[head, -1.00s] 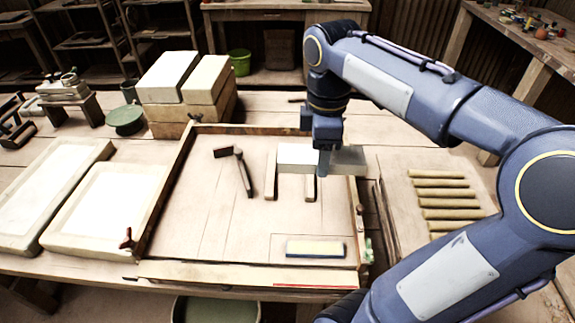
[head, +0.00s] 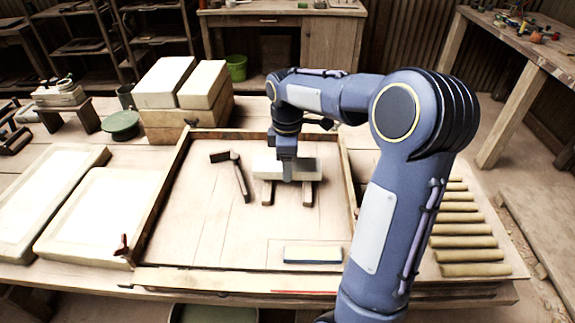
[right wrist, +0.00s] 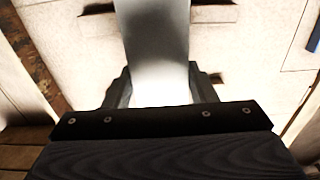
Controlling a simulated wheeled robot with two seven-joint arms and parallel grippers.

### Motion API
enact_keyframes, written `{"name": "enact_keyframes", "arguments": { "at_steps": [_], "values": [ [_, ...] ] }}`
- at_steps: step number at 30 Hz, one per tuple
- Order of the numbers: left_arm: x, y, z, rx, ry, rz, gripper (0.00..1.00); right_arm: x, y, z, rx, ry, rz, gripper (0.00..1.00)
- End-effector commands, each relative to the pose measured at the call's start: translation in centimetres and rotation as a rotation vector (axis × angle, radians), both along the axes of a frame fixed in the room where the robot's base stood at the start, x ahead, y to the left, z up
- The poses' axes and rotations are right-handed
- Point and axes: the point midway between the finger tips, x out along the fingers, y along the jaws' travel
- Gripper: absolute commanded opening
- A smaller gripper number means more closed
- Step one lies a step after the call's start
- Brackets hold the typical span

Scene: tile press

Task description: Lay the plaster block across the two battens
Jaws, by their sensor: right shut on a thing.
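The pale plaster block (head: 305,169) is in my right gripper (head: 287,177), which is shut on it near its middle. In the head view it runs left to right over the far parts of the two battens. The left batten (head: 267,194) and the right batten (head: 308,195) lie roughly parallel on the board, their near ends sticking out from under the block. In the right wrist view the block (right wrist: 155,45) crosses over dark batten ends. I cannot tell whether it touches the battens. My left gripper is not in view.
A hammer-like tool (head: 238,178) lies just left of the battens. A blue-and-white bar (head: 313,254) lies at the board's front. The wooden frame (head: 165,205) has raised sides. Pale slabs stand to the left, and several rolls (head: 468,242) lie to the right.

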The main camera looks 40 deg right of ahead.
Motion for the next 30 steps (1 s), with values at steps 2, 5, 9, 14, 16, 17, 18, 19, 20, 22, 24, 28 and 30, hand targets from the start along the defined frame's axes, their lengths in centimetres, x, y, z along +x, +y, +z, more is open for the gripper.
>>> {"name": "enact_keyframes", "arguments": {
  "at_steps": [2,5,9,14,16,17,18,19,20,22,24,28,30],
  "values": [
    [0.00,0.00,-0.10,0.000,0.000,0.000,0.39,-0.01,0.01,-0.49,0.000,-0.001,0.000,0.15],
    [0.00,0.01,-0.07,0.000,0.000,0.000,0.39,0.01,0.01,-0.53,0.000,-0.004,0.000,0.15],
    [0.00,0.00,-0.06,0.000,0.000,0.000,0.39,0.01,0.02,-0.50,0.000,-0.004,0.000,0.15],
    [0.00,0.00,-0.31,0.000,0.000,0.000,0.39,0.00,0.01,-0.95,-0.001,-0.002,0.000,0.15],
    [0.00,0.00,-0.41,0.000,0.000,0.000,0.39,0.00,0.03,-1.15,-0.001,-0.002,0.000,0.15],
    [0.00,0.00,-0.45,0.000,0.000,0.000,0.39,-0.01,0.02,-1.24,-0.001,-0.002,0.000,0.15],
    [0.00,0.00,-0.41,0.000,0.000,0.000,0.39,-0.03,0.03,-1.27,0.000,-0.001,0.000,0.54],
    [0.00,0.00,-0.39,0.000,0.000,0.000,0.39,-0.03,0.03,-1.23,0.000,-0.001,0.000,0.58],
    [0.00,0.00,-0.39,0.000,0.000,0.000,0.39,-0.03,0.03,-1.22,0.000,-0.001,0.000,0.62],
    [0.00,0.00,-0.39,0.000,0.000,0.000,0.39,-0.03,0.03,-1.22,0.000,-0.001,0.000,0.71],
    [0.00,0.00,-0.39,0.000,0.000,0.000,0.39,-0.03,0.03,-1.22,0.000,-0.001,0.000,0.73],
    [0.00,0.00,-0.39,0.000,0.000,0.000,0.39,-0.03,0.03,-1.22,0.000,-0.001,0.000,0.73],
    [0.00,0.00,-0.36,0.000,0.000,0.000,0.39,-0.03,0.03,-1.18,0.000,-0.001,0.000,0.73]
  ]
}}
